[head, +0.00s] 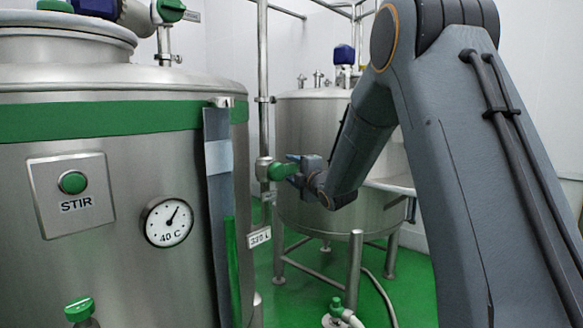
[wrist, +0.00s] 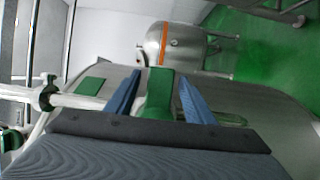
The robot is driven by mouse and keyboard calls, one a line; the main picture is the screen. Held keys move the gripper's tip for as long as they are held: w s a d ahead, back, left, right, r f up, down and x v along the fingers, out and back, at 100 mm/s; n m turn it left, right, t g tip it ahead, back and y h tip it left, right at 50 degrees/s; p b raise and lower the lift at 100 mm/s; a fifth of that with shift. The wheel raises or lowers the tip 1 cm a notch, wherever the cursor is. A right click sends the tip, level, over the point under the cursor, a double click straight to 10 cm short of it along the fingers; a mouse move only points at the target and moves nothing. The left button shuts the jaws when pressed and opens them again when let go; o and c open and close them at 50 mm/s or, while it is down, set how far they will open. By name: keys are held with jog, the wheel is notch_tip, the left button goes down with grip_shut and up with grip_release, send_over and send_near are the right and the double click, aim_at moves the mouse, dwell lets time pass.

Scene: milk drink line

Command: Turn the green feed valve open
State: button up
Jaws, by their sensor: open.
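The green valve handle (head: 281,171) sits on a steel valve body (head: 262,170) on the vertical pipe between the two tanks. My gripper (head: 293,168) is at this handle, reaching in from the right. In the wrist view the green handle (wrist: 158,92) lies between my two blue fingers, with a finger on each side. My gripper (wrist: 158,82) is open around it, and I cannot tell whether either finger touches it. The handle's near end is partly hidden by the dark gripper body in the wrist view.
A steel tank (head: 120,180) with a STIR button (head: 72,182) and a dial gauge (head: 167,222) stands close on the left. A second tank (head: 310,130) stands behind my arm. A green-handled floor valve with a hose (head: 340,312) is below. The green floor (head: 300,290) shows between.

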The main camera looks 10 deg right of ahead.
jog(key=shift+w+a, duration=0.25)
jog(key=shift+w, duration=0.3)
grip_shut()
jog(key=shift+d, duration=0.1)
